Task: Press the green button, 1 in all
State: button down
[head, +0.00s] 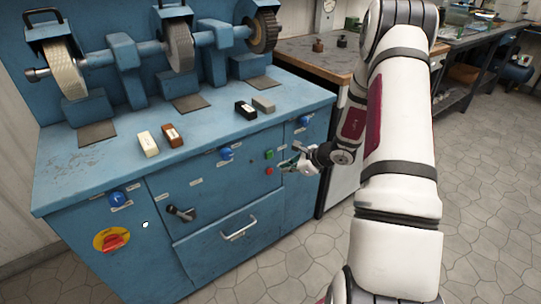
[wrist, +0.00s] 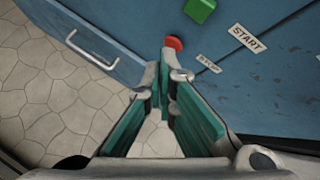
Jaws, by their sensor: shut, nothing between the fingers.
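The green button (head: 269,154) is on the front panel of the blue machine, just above a red button (head: 268,170). In the wrist view the green button (wrist: 200,10) is at the top edge, partly cut off, beside a label reading START. The red button (wrist: 174,43) is just beyond my fingertips there. My gripper (head: 286,168) is in front of the panel, to the right of the buttons and close to the red one. In the wrist view its fingers (wrist: 165,62) meet at the tips, with nothing between them. I cannot tell whether the tips touch the panel.
The blue machine (head: 110,195) carries grinding wheels and several small blocks on its top. Blue knobs (head: 226,153), a black lever (head: 181,214), a red-yellow switch (head: 112,239) and a drawer handle (head: 240,229) are on its front. The tiled floor (head: 490,190) at right is clear.

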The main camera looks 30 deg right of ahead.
jog(key=shift+w+a, duration=0.1)
jog(key=shift+w, duration=2.1)
jog(key=shift+w+b, duration=0.15)
jog(key=shift+b, duration=0.2)
jog(key=shift+w, duration=0.25)
jog(key=shift+w+b, duration=0.35)
jog(key=shift+w, duration=0.1)
jog(key=shift+s, duration=0.15)
dwell(0.4)
jog(key=shift+s, duration=0.7)
jog(key=shift+s, duration=0.15)
jog(key=shift+s+b, duration=0.75)
jog(key=shift+s, duration=1.65)
